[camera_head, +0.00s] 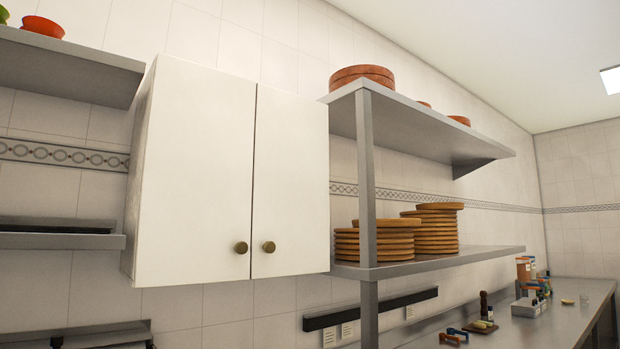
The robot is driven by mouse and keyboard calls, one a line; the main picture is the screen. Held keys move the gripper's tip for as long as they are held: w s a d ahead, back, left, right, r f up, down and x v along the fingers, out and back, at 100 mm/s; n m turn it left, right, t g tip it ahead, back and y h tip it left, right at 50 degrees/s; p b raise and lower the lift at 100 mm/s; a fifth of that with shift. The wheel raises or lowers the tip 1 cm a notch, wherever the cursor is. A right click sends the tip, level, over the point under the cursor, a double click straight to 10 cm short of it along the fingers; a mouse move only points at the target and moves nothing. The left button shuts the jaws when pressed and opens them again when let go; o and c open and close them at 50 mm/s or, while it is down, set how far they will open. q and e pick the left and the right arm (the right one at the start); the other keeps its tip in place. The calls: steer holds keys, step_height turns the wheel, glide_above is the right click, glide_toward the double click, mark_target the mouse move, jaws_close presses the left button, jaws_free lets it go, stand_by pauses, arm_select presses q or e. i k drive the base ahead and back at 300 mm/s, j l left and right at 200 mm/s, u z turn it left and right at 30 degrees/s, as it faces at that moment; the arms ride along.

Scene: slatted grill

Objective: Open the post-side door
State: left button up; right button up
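A white wall cabinet with two doors hangs at the centre left in the head view. Its right door (290,185), on the side of the grey metal post (367,200), is shut flush with the left door (200,170). The right door has a round brass knob (268,247) at its lower left corner. The left door has a matching knob (241,248) at its lower right corner. The post stands just right of the cabinet. Neither of my grippers shows in this view.
Metal shelves right of the cabinet hold stacked round wooden boards (436,232) and terracotta dishes (362,75). Another shelf (60,70) is at the left. A counter (540,320) with bottles and small items runs along the lower right. The space before the doors looks clear.

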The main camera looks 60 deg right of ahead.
mark_target(289, 220)
steer(key=z, duration=2)
steer(key=i+l+u, duration=0.35)
steer(key=l, duration=0.35)
steer(key=i+l+u, duration=0.2)
steer(key=i+l, duration=0.1)
steer(key=l, duration=0.1)
